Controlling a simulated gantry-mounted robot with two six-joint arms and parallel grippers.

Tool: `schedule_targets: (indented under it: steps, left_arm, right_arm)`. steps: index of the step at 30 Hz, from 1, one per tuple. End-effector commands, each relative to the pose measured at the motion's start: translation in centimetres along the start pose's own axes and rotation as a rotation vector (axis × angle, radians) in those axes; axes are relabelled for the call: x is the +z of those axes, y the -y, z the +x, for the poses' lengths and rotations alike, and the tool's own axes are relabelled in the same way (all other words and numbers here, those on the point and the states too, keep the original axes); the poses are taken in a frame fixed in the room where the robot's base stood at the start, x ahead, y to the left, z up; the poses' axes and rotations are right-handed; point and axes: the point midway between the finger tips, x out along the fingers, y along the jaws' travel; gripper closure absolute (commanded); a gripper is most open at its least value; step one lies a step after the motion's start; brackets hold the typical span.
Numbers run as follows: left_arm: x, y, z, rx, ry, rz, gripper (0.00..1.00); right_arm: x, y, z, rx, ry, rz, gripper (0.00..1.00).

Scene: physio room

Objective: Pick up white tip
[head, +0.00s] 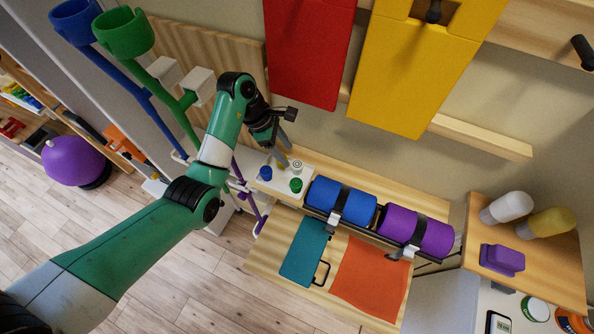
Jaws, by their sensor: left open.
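The white tip (297,165) stands small and upright on a pale tray (264,185) on the wooden shelf, near the middle of the head view. A blue tip (265,173), a green tip (296,185) and a partly covered yellow tip (283,162) stand near it. My left gripper (280,152) is open, pointing down just left of and above the white tip in the picture. Nothing shows between its fingers. Whether a finger touches any tip is too small to tell. My right gripper is out of view.
Blue roll (345,201) and purple roll (420,230) lie in a rack right of the tips. Green crutch (125,36) and blue crutch (73,22) stand left; red pad (306,50) and yellow pad (418,75) hang above.

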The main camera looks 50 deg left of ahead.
Motion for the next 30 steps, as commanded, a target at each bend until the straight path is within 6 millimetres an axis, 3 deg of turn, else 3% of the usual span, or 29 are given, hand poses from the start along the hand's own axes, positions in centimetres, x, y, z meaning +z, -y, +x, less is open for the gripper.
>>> schedule_targets:
  steps: [7, 15, 22, 30]
  left_arm:
    - [0.3, 0.1, 1.0, -0.001, 0.0, 0.001, 0.4]
    - [0.4, 0.4, 5.2, 0.0, -0.001, 0.001, 0.4]
    - [0.4, 0.3, 5.5, 0.003, 0.0, 0.002, 0.4]
    - [0.4, 0.3, 5.5, 0.003, 0.001, 0.002, 0.87]
  right_arm:
    - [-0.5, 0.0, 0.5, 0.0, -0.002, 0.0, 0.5]
    - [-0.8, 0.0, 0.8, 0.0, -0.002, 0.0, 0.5]
    - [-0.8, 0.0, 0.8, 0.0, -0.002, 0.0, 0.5]
    - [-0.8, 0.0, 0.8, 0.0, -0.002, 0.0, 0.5]
